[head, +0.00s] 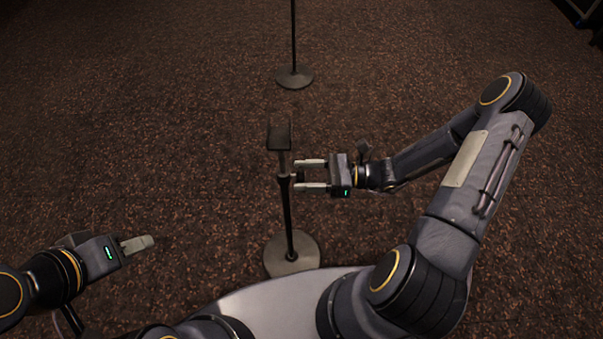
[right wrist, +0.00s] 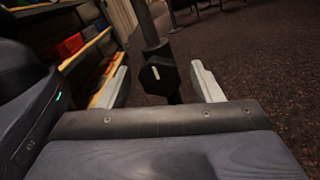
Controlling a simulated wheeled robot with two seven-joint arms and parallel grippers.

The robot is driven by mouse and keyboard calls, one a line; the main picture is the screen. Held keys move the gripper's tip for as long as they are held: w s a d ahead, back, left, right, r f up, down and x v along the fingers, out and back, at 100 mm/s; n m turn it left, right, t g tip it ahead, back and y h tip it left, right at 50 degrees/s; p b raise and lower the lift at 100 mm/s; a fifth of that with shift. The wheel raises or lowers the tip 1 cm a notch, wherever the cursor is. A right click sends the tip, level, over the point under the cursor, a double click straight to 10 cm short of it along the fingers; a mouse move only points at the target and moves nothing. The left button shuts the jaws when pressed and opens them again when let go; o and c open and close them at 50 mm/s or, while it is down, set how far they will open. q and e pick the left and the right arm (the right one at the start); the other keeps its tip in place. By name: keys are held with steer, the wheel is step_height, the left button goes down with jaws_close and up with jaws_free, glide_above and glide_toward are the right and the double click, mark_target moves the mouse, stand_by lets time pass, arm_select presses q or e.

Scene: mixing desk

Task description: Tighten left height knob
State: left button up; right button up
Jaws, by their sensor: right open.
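A stand with a dark pole (head: 288,212) rises from a round grey base (head: 292,254) in front of me. A dark holder (head: 279,135) tops it, with a lighter tube below. A black height knob (right wrist: 160,74) shows on the pole in the right wrist view, between my fingers and ahead of them. My right gripper (head: 311,173) is open beside the pole, its fingers pointing left at it; it also shows in the right wrist view (right wrist: 163,88). I cannot tell whether the fingers touch the knob. My left gripper (head: 138,243) is at the lower left, away from the stand; its finger gap is not visible.
A second stand (head: 294,78) with a round base stands farther back. A wooden shelf (right wrist: 100,62) with red and blue items shows at the left of the right wrist view. The brown speckled carpet (head: 160,130) is clear around the near stand.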

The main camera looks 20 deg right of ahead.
steer(key=v, duration=0.6)
steer(key=shift+d, duration=0.3)
steer(key=shift+r, duration=0.1)
steer(key=s+r+n+h+p, duration=0.3)
steer(key=s+r+n+h, duration=0.1)
steer(key=r+n, duration=0.3)
steer(key=s+r+n+h+p, duration=0.3)
steer(key=s+r+n+h, duration=0.2)
steer(key=r+n, duration=0.3)
steer(key=s+r+n+h+p, duration=0.3)
steer(key=r+n, duration=0.4)
steer(key=r, duration=0.5)
steer(key=shift+s+d+t+h+p, duration=0.3)
steer(key=shift+s+d+h+p, duration=0.1)
steer(key=shift+s+h, duration=0.5)
steer(key=shift+r, duration=0.15)
